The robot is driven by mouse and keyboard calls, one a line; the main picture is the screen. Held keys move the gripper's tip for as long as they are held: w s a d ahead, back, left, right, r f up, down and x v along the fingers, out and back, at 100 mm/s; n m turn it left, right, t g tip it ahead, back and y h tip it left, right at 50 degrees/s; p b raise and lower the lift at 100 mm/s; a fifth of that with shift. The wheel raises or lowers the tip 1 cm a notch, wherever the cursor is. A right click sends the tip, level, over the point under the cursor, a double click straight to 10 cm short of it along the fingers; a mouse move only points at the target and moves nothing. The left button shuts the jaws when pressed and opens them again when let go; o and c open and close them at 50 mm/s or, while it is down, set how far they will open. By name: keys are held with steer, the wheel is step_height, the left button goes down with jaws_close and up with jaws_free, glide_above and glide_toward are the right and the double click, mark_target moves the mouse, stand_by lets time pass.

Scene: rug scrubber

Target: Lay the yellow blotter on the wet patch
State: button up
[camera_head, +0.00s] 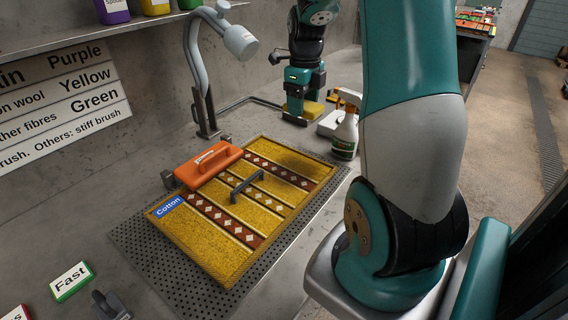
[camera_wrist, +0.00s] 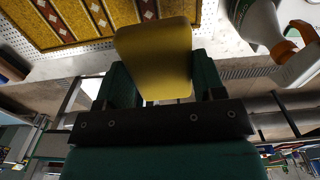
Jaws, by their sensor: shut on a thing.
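My gripper (camera_head: 298,104) is shut on the yellow blotter (camera_head: 314,109), beyond the far end of the rug in the head view. In the wrist view the blotter (camera_wrist: 155,55) sticks out between the two green fingers of my gripper (camera_wrist: 160,80). The yellow and brown patterned rug (camera_head: 228,248), tagged Cotton, lies on a perforated plate. It shows behind the blotter in the wrist view (camera_wrist: 65,22). A darker area, possibly the wet patch (camera_head: 306,163), shows toward the rug's far right corner; its outline is unclear.
An orange block with a handle (camera_head: 207,163) rests at the rug's left edge. A dark handle (camera_head: 247,184) stands on the rug. A spray bottle (camera_head: 345,135) is near my gripper and shows in the wrist view (camera_wrist: 262,25). A grey tap-like arm (camera_head: 198,65) rises at the back.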

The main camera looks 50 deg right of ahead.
mark_target(300, 172)
steer(key=shift+d+f, duration=0.15)
steer(key=shift+f, duration=0.15)
step_height(300, 172, down, 19)
steer(key=shift+f+p, duration=0.1)
steer(key=shift+p, duration=1.05)
steer(key=o, duration=0.9)
steer(key=shift+f, duration=0.1)
steer(key=shift+c, duration=0.2)
steer(key=shift+o, duration=0.2)
